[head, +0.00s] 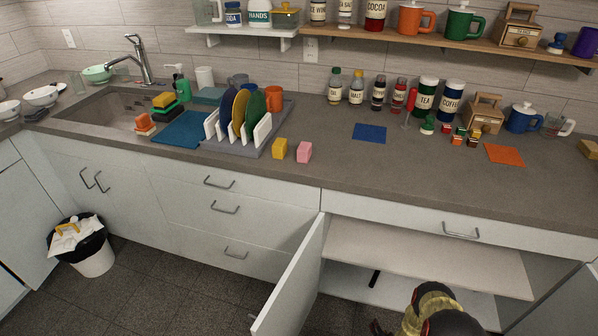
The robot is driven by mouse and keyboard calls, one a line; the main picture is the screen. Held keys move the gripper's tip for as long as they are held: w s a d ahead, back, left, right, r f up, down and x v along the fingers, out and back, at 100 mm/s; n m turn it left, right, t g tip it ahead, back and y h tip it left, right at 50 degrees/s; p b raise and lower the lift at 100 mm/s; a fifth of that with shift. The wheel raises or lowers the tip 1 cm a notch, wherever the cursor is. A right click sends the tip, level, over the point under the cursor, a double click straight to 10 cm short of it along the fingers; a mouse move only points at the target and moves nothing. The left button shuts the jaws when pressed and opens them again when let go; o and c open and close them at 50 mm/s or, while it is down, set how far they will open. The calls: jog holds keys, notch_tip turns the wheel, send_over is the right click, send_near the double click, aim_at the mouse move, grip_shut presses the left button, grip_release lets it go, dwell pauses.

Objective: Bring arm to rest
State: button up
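My arm shows at the bottom edge of the head view, right of centre, as black and yellow-gold links in front of the open lower cabinet (430,258). A small dark reddish part at the bottom edge, left of these links, may be my gripper (378,328). It is mostly cut off by the frame, so its fingers cannot be made out. I cannot tell whether it is open or shut or holds anything.
The left cabinet door (292,285) stands swung out, left of my arm. The right door (578,295) is also open. The countertop (340,180) holds a dish rack (275,143), a yellow block (280,149), a pink block (304,152) and several jars. A bin (92,262) stands at left.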

jog(key=s+a+f+n+g+y, duration=0.1)
jog(key=s+a+n+g, duration=0.1)
jog(key=s+g, duration=0.8)
notch_tip(320, 180, up, 46)
jog(key=s+a+n+g+p, duration=0.1)
jog(key=s+a+n+p, duration=0.2)
jog(key=n, duration=0.1)
jog(key=s+a+r+n+t+p, duration=0.1)
jog(key=s+a+r, duration=0.3)
jog(key=r, duration=1)
jog(key=s+a+r+n+t+p, duration=0.1)
jog(key=s+a+r+t, duration=0.3)
jog(key=r, duration=1.1)
jog(key=s+a+r+t+p, duration=0.2)
jog(key=s+a+r, duration=0.1)
jog(key=r, duration=1.2)
jog(key=shift+s+a+n+t, duration=0.4)
jog(key=shift+s, duration=0.3)
jog(key=shift+c, duration=0.5)
